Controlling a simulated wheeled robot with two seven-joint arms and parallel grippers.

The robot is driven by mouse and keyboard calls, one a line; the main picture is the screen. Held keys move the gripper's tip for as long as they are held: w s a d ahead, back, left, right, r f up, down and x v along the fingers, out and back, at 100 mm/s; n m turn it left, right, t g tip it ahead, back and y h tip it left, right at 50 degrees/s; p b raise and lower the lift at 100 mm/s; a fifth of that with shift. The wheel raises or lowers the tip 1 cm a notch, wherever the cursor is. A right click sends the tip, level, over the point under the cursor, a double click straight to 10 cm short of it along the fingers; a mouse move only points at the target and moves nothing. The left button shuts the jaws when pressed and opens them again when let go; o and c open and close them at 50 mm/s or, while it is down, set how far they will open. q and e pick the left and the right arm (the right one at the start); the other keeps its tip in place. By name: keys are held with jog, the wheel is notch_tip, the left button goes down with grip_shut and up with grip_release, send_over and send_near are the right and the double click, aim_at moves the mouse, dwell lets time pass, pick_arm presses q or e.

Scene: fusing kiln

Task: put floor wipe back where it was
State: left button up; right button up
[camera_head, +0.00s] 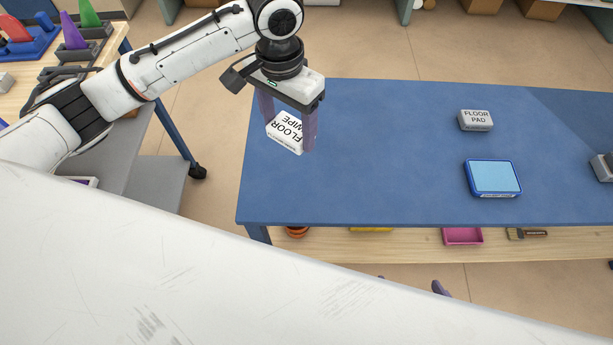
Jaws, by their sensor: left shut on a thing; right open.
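The floor wipe (284,132) is a small white block with a "FLOOR WIPE" label, held tilted between the purple fingers of my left gripper (288,127). My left gripper is shut on it, over the left part of the blue table (350,170). I cannot tell whether the block touches the table top. My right gripper (410,284) shows only as two purple fingertips, set apart, beyond a large white part of my body in front. The rest of it is hidden.
A floor pad block (477,120) and a blue tray-like pad (493,178) sit on the table's right side. A grey block (603,167) is at the right edge. The table's middle is clear. A lower shelf holds a pink tray (462,236) and a brush (527,234).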

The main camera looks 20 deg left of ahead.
pick_arm(q)
notch_tip(320, 180, down, 5)
jog(key=w+d+m+b, duration=0.1)
jog(key=w+d, duration=0.1)
send_over(301, 173)
jog(key=shift+m, duration=0.4)
notch_tip(301, 173, down, 6)
jog(key=shift+s+b, duration=0.1)
jog(key=shift+b, duration=0.2)
notch_tip(301, 173, down, 4)
jog(key=shift+f+b, duration=0.15)
jog(key=shift+b, duration=0.15)
jog(key=shift+f, duration=0.15)
jog(key=shift+f, duration=0.1)
jog(key=shift+f, duration=0.1)
jog(key=o, duration=0.9)
jog(key=shift+o, duration=0.2)
